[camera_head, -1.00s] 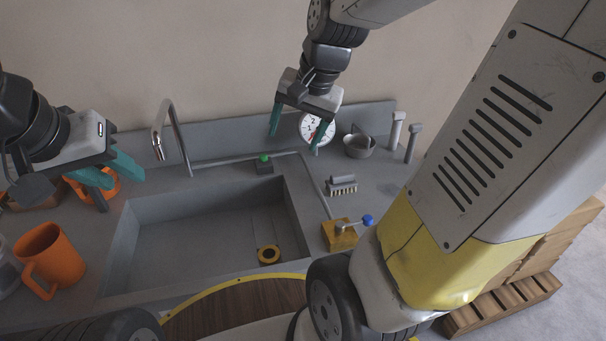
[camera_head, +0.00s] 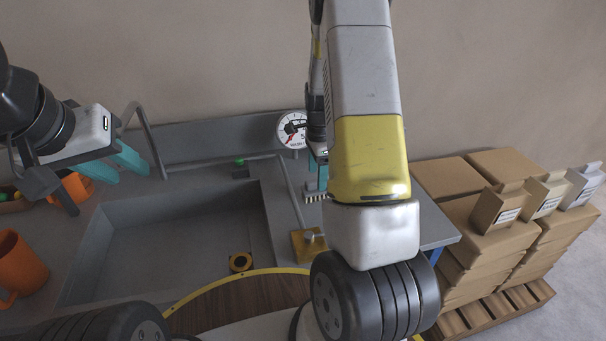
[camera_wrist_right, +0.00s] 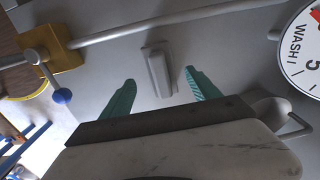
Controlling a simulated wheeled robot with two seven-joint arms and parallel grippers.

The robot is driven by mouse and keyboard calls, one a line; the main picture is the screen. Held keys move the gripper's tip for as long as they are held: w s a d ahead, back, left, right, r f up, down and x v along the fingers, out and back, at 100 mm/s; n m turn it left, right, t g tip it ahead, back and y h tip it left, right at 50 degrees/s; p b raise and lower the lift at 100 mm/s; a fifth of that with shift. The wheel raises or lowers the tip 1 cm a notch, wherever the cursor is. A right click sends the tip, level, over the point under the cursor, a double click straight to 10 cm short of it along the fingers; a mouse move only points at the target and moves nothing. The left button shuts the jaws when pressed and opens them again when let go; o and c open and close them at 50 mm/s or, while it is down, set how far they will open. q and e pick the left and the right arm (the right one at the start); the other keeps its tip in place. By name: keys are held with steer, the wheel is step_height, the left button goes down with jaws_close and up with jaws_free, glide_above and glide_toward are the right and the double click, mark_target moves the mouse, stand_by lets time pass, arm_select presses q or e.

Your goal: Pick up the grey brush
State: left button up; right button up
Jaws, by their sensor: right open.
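The grey brush (camera_head: 316,197) lies on the counter right of the sink, its pale bristles showing and the rest mostly hidden by my right arm. In the right wrist view its grey handle (camera_wrist_right: 158,70) lies between and just beyond the fingertips. My right gripper (camera_wrist_right: 160,78) is open and empty, with one teal finger on each side of the brush. In the head view only part of my right gripper (camera_head: 318,177) shows beside my arm. My left gripper (camera_head: 127,176) is open and empty above the counter left of the sink.
A yellow block valve with a blue knob (camera_wrist_right: 62,58) and a grey pipe (camera_wrist_right: 165,24) lie close to the brush. A round wash dial (camera_head: 292,130) stands behind. A metal cup (camera_wrist_right: 268,112) is near the right finger. The sink (camera_head: 165,245) and orange mug (camera_head: 20,265) are left; boxes (camera_head: 475,215) right.

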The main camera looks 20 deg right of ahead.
steer(key=f, duration=0.6)
steer(key=shift+d+f, duration=0.2)
steer(key=c, duration=1.5)
steer(key=shift+r, duration=0.15)
steer(key=shift+w+r, duration=0.1)
steer(key=shift+r, duration=0.5)
step_height(320, 180, up, 2)
steer(key=shift+a+r, duration=0.15)
steer(key=shift+r, duration=0.05)
steer(key=s+a, duration=0.3)
steer(key=a, duration=0.1)
steer(key=s+a, duration=0.3)
steer(key=a, duration=0.1)
steer(key=s+a+r, duration=0.1)
steer(key=s+a, duration=0.2)
steer(key=a, duration=0.2)
